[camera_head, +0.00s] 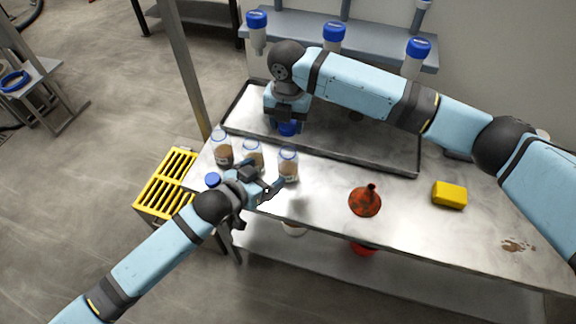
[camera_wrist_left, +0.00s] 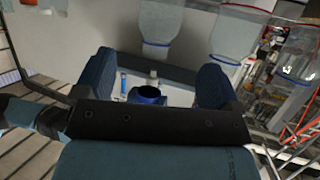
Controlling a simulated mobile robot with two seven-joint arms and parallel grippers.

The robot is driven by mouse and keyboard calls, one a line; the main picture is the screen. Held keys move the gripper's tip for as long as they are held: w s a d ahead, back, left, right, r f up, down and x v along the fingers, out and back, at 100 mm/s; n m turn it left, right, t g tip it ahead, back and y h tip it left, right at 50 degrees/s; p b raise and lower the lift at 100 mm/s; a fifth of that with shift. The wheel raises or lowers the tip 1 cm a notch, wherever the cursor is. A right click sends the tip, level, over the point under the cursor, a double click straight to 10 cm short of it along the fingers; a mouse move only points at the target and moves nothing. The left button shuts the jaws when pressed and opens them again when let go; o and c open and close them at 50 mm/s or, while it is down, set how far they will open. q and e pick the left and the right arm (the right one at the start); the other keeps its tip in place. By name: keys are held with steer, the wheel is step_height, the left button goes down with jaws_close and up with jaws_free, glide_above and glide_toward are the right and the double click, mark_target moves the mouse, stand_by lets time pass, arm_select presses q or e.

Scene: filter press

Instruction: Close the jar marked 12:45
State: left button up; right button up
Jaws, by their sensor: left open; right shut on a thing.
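Three clear jars with brown contents stand in a row on the steel table: the left jar (camera_head: 222,152), the middle jar (camera_head: 253,157) and the right jar (camera_head: 288,165). Their labels are too small to read, so I cannot tell which is marked 12:45. My right gripper (camera_head: 288,117) is shut on a blue lid (camera_head: 289,129) over the tray, behind the jars. My left gripper (camera_head: 268,188) is open in front of the middle and right jars. Its two fingers also show in the left wrist view (camera_wrist_left: 153,85). Another blue lid (camera_head: 212,180) lies near the table's left edge.
A large shallow tray (camera_head: 370,158) lies at the table's back. An orange-brown funnel (camera_head: 365,202) and a yellow block (camera_head: 450,195) stand to the right. A yellow slatted rack (camera_head: 165,188) is left of the table. Blue-capped bottles hang from the shelf (camera_head: 375,48).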

mark_target(289, 159)
arm_select(q)
steer(key=x, duration=1.1)
steer(key=c, duration=1.4)
arm_select(e)
steer(key=shift+f, duration=2.55)
arm_select(q)
steer(key=shift+s+d+r, duration=0.1)
steer(key=shift+r, duration=0.15)
arm_select(e)
steer(key=shift+s+d+f, duration=0.15)
steer(key=shift+f, duration=0.95)
